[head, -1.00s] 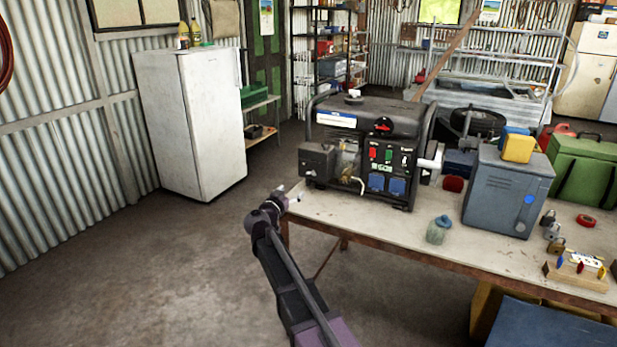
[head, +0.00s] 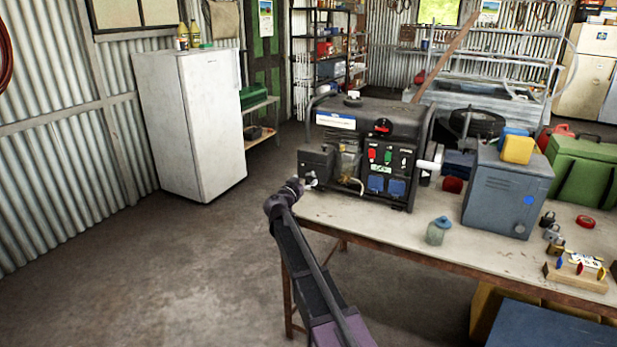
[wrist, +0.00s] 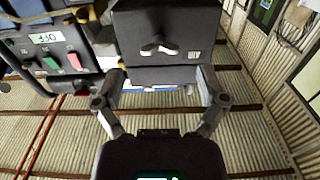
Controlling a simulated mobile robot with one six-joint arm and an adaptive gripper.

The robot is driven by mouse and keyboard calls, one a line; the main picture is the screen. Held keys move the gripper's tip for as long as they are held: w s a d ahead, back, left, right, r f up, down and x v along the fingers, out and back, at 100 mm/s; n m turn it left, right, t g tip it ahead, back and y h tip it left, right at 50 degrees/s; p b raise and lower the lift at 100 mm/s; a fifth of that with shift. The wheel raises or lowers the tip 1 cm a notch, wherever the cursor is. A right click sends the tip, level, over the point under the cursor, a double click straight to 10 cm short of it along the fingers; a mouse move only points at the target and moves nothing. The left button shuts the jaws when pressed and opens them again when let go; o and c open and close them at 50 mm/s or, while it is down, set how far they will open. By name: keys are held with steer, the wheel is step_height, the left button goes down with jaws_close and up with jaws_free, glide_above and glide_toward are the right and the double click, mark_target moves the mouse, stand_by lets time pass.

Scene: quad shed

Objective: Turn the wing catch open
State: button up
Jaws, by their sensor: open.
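The wing catch (wrist: 160,48) is a pale metal wing nut on the face of a black box (wrist: 185,25) in the wrist view. Its two wings spread roughly sideways. The box sits at the left end of the generator (head: 372,140) on the bench, and it also shows in the head view (head: 316,160). I cannot make out the catch in the head view. My gripper (wrist: 161,74) is open and empty, with one finger on each side of the box's lower part. The catch lies between and slightly beyond the fingertips. In the head view my gripper (head: 307,182) is close to the box.
A white fridge (head: 190,122) stands at the left wall. The floor between fridge and bench is clear.

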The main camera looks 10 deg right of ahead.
mark_target(310, 175)
steer(key=shift+x, duration=2.05)
steer(key=c, duration=1.2)
